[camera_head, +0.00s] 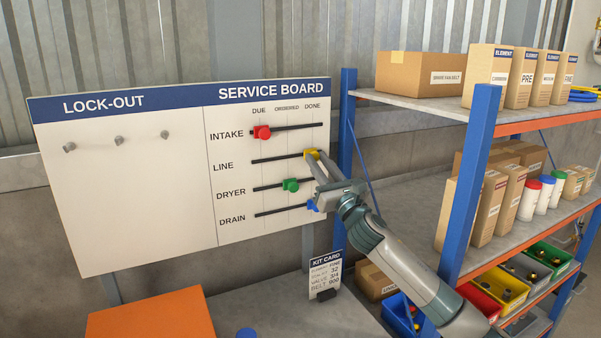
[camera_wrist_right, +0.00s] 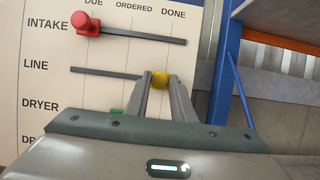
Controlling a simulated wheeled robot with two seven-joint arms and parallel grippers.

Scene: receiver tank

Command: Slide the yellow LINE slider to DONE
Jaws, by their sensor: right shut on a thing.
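The yellow LINE slider (camera_head: 311,153) sits at the right end of its black track, under the DONE heading of the service board (camera_head: 150,190). My right gripper (camera_head: 314,158) is shut on the yellow slider. In the right wrist view the yellow slider (camera_wrist_right: 160,80) shows between the two fingertips (camera_wrist_right: 160,84), below DONE. The LINE track (camera_wrist_right: 105,72) runs bare to the left of it. My left gripper is not in view.
The red INTAKE slider (camera_head: 262,132) is under DUE, the green DRYER slider (camera_head: 291,185) near ORDERED, and the blue DRAIN slider (camera_head: 312,205) near DONE, partly behind my gripper. A blue shelf post (camera_head: 345,120) stands close right of the board. A kit card (camera_head: 325,275) stands below.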

